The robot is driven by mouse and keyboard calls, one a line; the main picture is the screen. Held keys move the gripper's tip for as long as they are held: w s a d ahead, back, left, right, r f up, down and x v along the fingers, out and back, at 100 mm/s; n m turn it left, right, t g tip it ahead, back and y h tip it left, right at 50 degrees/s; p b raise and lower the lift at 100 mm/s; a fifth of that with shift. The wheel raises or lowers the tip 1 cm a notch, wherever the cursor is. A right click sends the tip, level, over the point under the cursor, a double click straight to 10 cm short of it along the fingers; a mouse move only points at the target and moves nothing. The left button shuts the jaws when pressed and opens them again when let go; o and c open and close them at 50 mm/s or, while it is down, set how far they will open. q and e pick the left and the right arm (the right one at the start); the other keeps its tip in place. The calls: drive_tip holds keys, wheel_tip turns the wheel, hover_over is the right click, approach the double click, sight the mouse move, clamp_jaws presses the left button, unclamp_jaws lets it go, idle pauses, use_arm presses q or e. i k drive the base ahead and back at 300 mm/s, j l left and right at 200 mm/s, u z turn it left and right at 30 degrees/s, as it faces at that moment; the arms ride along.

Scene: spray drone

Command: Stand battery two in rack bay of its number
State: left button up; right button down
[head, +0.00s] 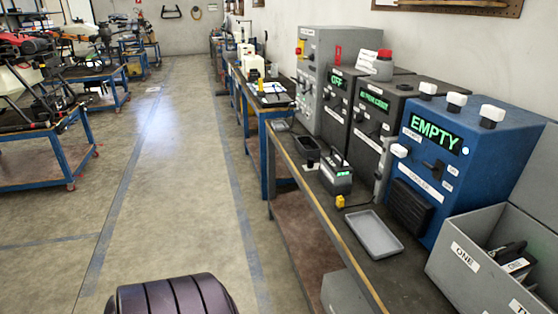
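A dark, boxy unit with a top handle and a small green display (337,180) stands on the bench; it looks like a battery, but I cannot read a number on it. A grey open-topped rack (465,262) is at the lower right, cut off by the picture edge. Its front wall carries a label ONE and a second label starting with T, partly cut off. A dark object with a white label (517,265) sits inside it behind the ONE label; its wording is unclear. Neither of my grippers is in view.
A shallow grey tray (373,236) lies on the bench (330,218), beside a yellow connector (340,202). A blue machine reading EMPTY (436,134) and grey machines (372,120) line the back. The floor aisle at left is clear.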

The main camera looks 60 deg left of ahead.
sight(334, 165)
drive_tip(key=u, duration=1.55)
